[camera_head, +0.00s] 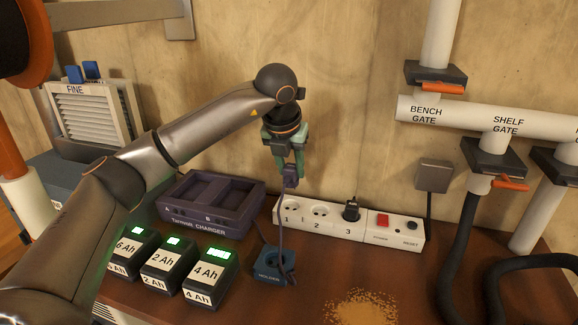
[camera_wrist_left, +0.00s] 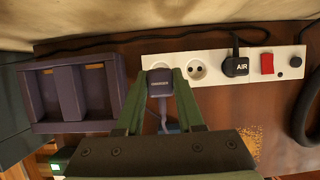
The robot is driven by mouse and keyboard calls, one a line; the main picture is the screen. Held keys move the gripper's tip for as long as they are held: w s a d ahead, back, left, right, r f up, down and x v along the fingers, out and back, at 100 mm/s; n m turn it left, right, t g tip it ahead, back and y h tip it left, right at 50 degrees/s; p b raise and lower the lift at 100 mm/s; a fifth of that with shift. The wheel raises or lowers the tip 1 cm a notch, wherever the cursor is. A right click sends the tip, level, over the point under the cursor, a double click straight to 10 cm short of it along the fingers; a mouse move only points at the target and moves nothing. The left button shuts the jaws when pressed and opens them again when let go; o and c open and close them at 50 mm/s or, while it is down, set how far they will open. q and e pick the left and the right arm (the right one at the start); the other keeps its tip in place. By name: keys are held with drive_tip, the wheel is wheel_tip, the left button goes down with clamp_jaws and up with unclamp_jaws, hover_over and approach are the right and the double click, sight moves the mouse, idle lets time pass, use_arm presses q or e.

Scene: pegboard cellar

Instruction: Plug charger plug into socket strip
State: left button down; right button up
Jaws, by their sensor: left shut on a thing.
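My left gripper (camera_head: 289,168) is shut on the dark purple charger plug (camera_head: 290,180), holding it at the left end of the white socket strip (camera_head: 390,236). In the left wrist view the plug (camera_wrist_left: 158,80) sits between the two green fingers (camera_wrist_left: 160,95) and covers the place of socket 1 on the strip (camera_wrist_left: 212,57). In the head view it shows above and behind socket 1. I cannot tell whether it touches the strip. Socket 2 is empty; a black AIR plug (camera_wrist_left: 236,67) fills socket 3. The purple charger (camera_head: 210,203) stands to the left. My right gripper is not in view.
A blue holder (camera_head: 272,268) stands in front of the strip with the plug's cord passing by it. Several battery packs (camera_head: 170,268) stand at front left. Sawdust (camera_head: 362,308) lies on the bench. Black hoses (camera_head: 462,245) are at right; the wall is close behind.

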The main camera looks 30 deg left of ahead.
sight(291, 177)
use_arm(q)
drive_tip(key=shift+w+a+f, duration=0.1)
drive_tip(key=shift+w+a, duration=0.05)
drive_tip(key=shift+w, duration=0.25)
drive_tip(key=shift+f, duration=0.1)
drive_tip(key=shift+f+b, duration=0.9)
drive_tip(key=shift+f, duration=0.45)
idle(1.1)
drive_tip(key=shift+f+b, duration=1.15)
drive_tip(key=shift+f, duration=1.1)
idle(1.9)
drive_tip(key=shift+f, duration=0.2)
drive_tip(key=shift+s, duration=0.1)
idle(0.6)
